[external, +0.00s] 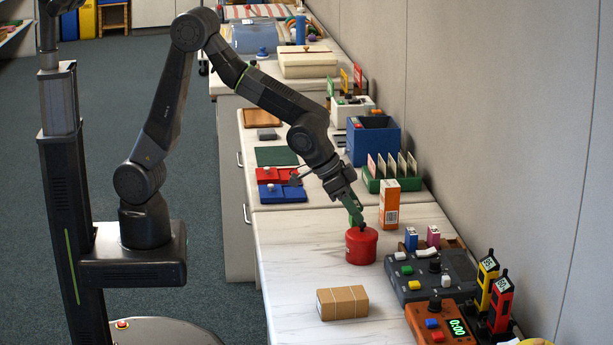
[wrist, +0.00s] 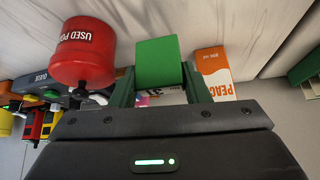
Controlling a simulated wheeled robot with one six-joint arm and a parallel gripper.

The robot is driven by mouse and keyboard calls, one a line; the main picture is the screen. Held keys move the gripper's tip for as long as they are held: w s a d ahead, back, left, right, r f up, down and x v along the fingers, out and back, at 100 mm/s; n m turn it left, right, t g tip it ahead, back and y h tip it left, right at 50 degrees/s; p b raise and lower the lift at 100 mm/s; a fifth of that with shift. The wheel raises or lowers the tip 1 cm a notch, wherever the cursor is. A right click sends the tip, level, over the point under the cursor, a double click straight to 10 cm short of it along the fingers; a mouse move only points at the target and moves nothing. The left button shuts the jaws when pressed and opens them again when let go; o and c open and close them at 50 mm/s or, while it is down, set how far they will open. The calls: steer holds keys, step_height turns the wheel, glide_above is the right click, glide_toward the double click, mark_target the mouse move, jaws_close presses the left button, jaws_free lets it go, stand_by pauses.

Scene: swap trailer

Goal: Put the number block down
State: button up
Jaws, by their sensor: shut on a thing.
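A plain green block (wrist: 159,62) is between the fingers of my gripper (wrist: 160,84) in the wrist view. No number shows on its visible face. In the external view my gripper (external: 356,218) points down just behind the red canister (external: 361,247), above the white counter. The canister also shows in the wrist view (wrist: 83,58), left of the block, with white lettering beginning "USED PO". I cannot tell whether the block touches the counter.
An orange-and-white carton (external: 389,204) stands right of my gripper. A brown parcel (external: 342,302) lies in front. A dark grey device (external: 430,275) and an orange timer box (external: 442,323) line the right side. The counter's left part is clear.

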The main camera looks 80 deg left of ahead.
mark_target(354, 222)
steer(key=shift+f, duration=1.85)
steer(key=shift+b, duration=0.3)
steer(key=shift+f, duration=0.25)
steer(key=o, duration=0.9)
steer(key=shift+r, duration=0.1)
steer(key=shift+o, duration=0.2)
steer(key=shift+s+r, duration=0.2)
steer(key=shift+r, duration=0.35)
steer(key=p+v, duration=0.1)
steer(key=v, duration=1)
steer(key=shift+s, duration=0.1)
